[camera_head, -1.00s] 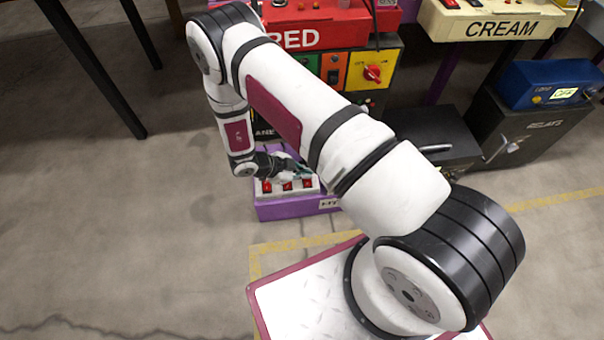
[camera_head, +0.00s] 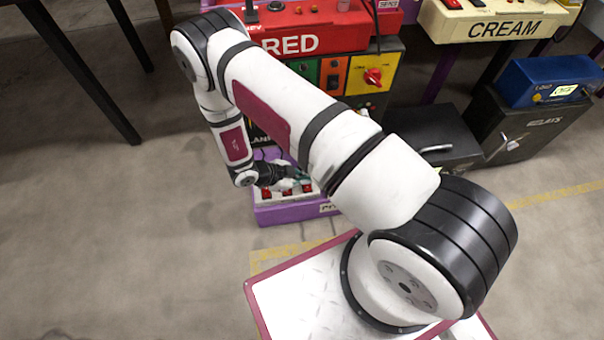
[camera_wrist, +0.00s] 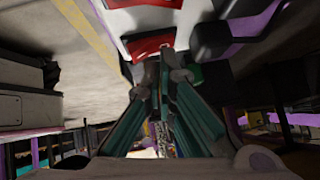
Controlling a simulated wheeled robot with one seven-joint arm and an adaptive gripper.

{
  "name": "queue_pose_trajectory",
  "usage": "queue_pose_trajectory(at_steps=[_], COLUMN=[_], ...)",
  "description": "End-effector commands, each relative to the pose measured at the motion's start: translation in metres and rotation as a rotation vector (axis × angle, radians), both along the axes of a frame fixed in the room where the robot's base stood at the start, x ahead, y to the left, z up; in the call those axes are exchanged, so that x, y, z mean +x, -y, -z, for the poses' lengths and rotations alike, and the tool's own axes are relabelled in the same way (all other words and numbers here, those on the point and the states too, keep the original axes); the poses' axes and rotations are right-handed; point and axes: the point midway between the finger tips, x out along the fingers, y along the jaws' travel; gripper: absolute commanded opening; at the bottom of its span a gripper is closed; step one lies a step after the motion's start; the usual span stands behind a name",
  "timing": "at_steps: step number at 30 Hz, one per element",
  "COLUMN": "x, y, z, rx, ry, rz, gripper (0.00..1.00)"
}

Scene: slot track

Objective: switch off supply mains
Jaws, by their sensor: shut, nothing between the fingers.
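A purple box (camera_head: 285,215) stands low on the floor below the RED unit. Its white top panel carries several red rocker switches (camera_head: 266,196), and a label on its front is partly hidden. My gripper (camera_head: 304,182) is shut and empty, just above this panel, and it covers part of the switches. In the wrist view, my gripper's fingertips (camera_wrist: 163,58) are together beside a red rocker (camera_wrist: 150,45) on a white surface. I cannot tell whether they touch it. The mains switch cannot be identified by a readable label.
Behind my arm stands a red unit (camera_head: 335,30) marked RED. Below it is a yellow panel with a red rotary knob (camera_head: 373,77). A CREAM unit (camera_head: 505,27), a blue box (camera_head: 545,80) and a dark relays box (camera_head: 530,125) stand at right.

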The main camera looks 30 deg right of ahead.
Motion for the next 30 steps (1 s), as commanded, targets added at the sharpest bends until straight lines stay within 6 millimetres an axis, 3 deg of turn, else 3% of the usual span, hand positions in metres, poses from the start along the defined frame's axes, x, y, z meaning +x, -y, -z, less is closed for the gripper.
queue_pose_trajectory(at_steps=[17, 30], x=[-0.016, -0.016], y=[-0.004, 0.000], z=[0.002, -0.004], rx=[0.002, 0.003], ry=[-0.002, -0.004], rz=[0.001, 0.002], gripper=[0.00, 0.00])
